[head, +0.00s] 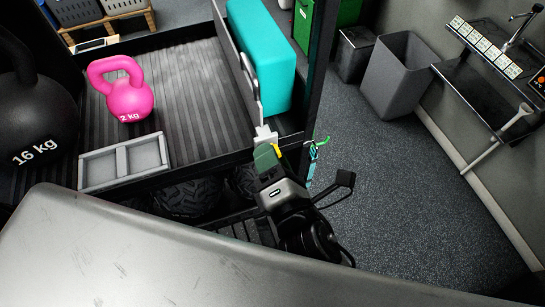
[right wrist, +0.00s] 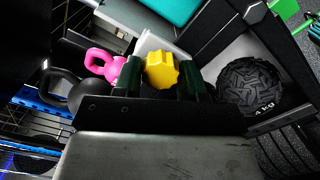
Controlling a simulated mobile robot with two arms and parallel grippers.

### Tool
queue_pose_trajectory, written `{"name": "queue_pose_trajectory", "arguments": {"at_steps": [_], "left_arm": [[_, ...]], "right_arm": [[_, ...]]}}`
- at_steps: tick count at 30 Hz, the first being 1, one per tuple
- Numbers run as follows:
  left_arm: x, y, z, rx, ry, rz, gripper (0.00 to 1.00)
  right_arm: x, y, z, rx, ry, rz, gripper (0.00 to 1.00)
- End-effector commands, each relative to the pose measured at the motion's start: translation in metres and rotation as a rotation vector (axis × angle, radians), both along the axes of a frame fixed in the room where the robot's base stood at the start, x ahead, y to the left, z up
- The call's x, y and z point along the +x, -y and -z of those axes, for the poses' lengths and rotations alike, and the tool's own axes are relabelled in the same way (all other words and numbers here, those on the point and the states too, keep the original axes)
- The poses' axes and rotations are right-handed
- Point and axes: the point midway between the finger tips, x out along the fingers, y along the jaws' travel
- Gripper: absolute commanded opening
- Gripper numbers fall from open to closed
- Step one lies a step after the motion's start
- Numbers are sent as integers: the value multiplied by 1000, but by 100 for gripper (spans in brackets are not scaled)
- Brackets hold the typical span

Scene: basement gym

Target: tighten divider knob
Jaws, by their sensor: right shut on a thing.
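The yellow knob (right wrist: 161,70) is lobed and sits between the two dark green fingers of my right gripper (right wrist: 160,82) in the right wrist view. In the head view my right gripper (head: 270,157) is at the front edge of the shelf, shut on the knob, and only a sliver of yellow (head: 278,151) shows beside the fingers. A white bracket (head: 264,135) is just behind it, at the front end of the grey upright divider (head: 233,53). The divider stands between the ribbed shelf floor and a teal block. My left gripper is not in view.
A pink kettlebell (head: 125,95), a black 16 kg kettlebell (head: 38,120) and a grey two-part tray (head: 125,161) are left of the divider. The teal block (head: 262,50) is right of it. A black 4 kg ball (right wrist: 249,86) lies below. Open floor (head: 385,190) is at right.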

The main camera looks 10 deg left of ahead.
Motion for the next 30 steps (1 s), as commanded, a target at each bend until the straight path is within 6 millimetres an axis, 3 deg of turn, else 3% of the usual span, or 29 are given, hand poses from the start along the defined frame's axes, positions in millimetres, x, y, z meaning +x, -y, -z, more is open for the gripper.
{"name": "queue_pose_trajectory", "arguments": {"at_steps": [30], "left_arm": [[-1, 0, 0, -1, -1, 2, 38]], "right_arm": [[0, 0, -3, 801, -536, -2, 17]]}}
